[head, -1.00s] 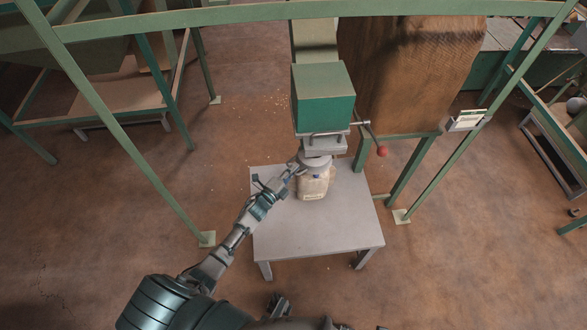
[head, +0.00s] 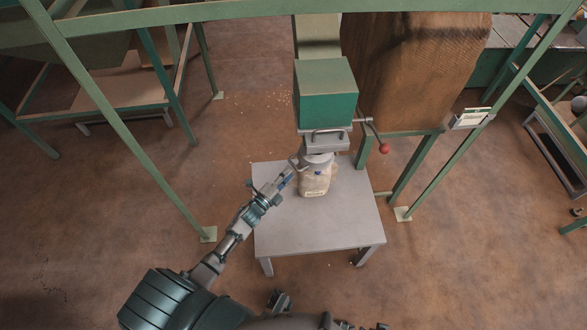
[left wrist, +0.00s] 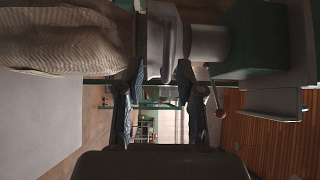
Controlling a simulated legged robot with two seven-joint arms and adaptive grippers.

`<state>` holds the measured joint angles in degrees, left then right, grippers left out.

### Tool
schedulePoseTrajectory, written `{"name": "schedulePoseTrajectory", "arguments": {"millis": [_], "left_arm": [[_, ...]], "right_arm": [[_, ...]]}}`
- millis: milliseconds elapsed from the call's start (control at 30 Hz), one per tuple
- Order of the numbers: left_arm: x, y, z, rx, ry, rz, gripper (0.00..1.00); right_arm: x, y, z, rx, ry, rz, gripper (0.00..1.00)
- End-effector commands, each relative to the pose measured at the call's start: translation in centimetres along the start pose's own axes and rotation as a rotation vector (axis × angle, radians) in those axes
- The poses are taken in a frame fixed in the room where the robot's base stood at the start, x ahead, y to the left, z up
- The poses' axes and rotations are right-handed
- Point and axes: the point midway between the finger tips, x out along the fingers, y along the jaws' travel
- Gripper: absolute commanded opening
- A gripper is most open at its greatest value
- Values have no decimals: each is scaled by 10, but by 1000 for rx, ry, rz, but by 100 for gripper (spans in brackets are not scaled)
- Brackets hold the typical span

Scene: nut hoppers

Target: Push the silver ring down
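The silver ring (head: 318,159) sits around the spout under the green hopper box (head: 326,88), at the mouth of a pale filled bag (head: 314,181) on the table. In the left wrist view the picture is turned sideways, with the bag (left wrist: 65,40) at left and the ring (left wrist: 161,45) right of it. My left gripper (head: 291,171) is at the ring's left side, beside the bag top. In the wrist view its two fingers (left wrist: 158,82) are apart, near the ring's edge; contact cannot be told. My right gripper is not clearly visible.
The grey table (head: 310,235) is clear in front of the bag. A lever with a red knob (head: 384,148) sticks out right of the spout. Green frame posts (head: 130,125) stand left and right. A brown hopper panel (head: 410,70) is behind.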

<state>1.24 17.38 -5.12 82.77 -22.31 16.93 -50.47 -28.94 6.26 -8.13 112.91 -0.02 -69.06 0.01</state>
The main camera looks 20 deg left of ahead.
Motion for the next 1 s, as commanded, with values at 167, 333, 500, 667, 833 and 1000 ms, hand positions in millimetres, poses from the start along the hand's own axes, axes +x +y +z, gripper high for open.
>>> {"name": "schedulePoseTrajectory", "arguments": {"millis": [167,333,500,667,833,1000], "left_arm": [[-42,2,0,-1,0,5,37],[-67,3,0,-1,0,6,37],[-76,3,1,-1,0,5,37],[-77,3,1,-1,0,5,37],[-76,3,1,-1,0,4,37],[-76,3,1,-1,0,5,37]], "right_arm": [[0,0,0,0,0,0,73],[0,0,0,0,0,0,73],[0,0,-1,0,0,0,73],[0,0,-1,0,0,0,73],[0,0,-1,0,0,0,73],[0,0,-1,0,1,0,73]]}}
